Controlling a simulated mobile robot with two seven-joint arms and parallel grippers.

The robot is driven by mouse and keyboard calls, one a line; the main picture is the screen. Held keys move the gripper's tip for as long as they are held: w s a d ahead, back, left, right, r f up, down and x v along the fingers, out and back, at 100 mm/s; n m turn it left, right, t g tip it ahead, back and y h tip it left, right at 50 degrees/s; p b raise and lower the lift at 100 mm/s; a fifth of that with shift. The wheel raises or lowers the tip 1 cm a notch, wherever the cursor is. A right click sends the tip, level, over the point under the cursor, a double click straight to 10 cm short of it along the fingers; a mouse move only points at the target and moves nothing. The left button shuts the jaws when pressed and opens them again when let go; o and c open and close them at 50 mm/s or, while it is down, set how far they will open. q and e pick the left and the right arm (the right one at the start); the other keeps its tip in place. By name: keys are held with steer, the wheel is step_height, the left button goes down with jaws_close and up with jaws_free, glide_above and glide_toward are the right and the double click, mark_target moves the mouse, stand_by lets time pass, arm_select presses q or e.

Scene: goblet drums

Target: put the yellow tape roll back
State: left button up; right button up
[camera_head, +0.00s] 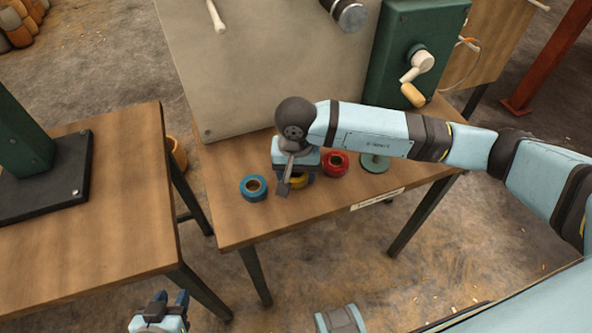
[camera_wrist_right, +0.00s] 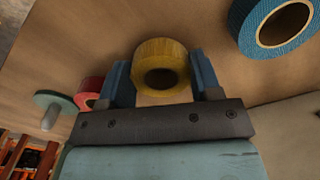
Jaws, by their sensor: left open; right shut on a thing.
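The yellow tape roll (camera_head: 298,181) is at the front of the middle table, mostly hidden under my right gripper (camera_head: 294,184) in the head view. In the right wrist view the yellow roll (camera_wrist_right: 161,68) sits between the two blue fingers of my right gripper (camera_wrist_right: 160,80), which is shut on it. I cannot tell whether the roll touches the tabletop. A green disc with an upright peg (camera_head: 375,163) stands to the right, and it also shows in the wrist view (camera_wrist_right: 50,100). My left gripper (camera_head: 168,300) is open and empty, low at the bottom edge, off the table.
A blue tape roll (camera_head: 254,188) lies left of my right gripper and a red tape roll (camera_head: 335,164) lies right of it. A big grey panel (camera_head: 270,60) and a green crank box (camera_head: 405,45) stand behind. A label (camera_head: 377,199) is on the table's front edge.

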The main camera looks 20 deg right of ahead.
steer(key=shift+f+b, duration=0.25)
steer(key=shift+b, duration=0.1)
steer(key=o, duration=1)
steer(key=shift+r, duration=0.1)
steer(key=shift+r, duration=0.1)
steer(key=shift+r+p, duration=0.25)
steer(key=shift+p, duration=0.25)
step_height(320, 180, up, 12)
steer(key=shift+f, duration=0.15)
